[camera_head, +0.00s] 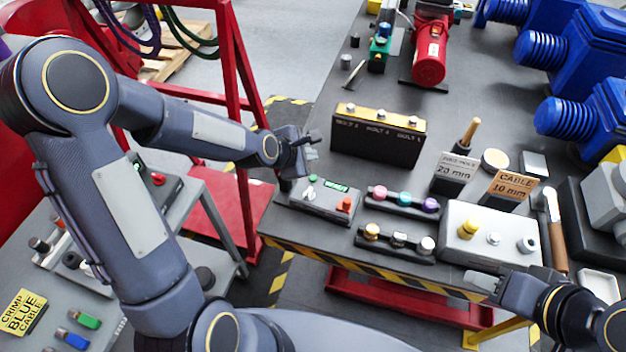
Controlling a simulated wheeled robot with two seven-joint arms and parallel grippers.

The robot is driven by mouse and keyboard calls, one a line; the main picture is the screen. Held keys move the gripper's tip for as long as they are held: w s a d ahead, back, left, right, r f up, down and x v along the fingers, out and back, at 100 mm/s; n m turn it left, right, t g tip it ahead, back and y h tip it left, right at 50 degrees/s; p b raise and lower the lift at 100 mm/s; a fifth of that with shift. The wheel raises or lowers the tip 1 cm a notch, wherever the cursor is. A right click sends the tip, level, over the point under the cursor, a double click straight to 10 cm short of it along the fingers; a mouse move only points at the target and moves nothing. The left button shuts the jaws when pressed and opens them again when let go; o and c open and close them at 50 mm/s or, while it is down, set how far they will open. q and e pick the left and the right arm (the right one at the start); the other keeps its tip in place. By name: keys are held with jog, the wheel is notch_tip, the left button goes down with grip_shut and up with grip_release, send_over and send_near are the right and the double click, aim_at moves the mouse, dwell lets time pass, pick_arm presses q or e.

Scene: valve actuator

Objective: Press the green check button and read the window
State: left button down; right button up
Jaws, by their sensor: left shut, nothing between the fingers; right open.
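A grey control box (322,208) sits at the table's left front corner. On its top are a small green button (312,178), a green-lit window (336,187), a white knob (309,194) and an orange-red knob (346,204). The window's text is too small to read. My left gripper (313,146) is shut and empty, just behind and above the box's left end, near the green button. I cannot tell whether it touches the box. My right gripper (478,286) is open and empty, in front of the white box at the table's front edge.
A black bolt rack (377,140) stands behind the control box. A rack with pink, teal and purple knobs (405,200), another rack (395,245) and a white box (490,234) lie to the right. The table's middle, behind the bolt rack, is mostly clear.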

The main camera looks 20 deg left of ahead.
pick_arm(q)
jog(key=b, duration=0.3)
send_over(310, 183)
notch_tip(310, 183, down, 5)
jog(key=shift+r, duration=0.15)
jog(key=shift+f+b, duration=0.55)
dwell(1.2)
jog(key=shift+f+b, duration=0.4)
jog(key=shift+b, duration=0.15)
jog(key=shift+f+b, duration=0.45)
jog(key=shift+b, duration=0.15)
dwell(0.4)
dwell(0.4)
jog(key=shift+r+p, duration=0.6)
jog(key=shift+r, duration=0.3)
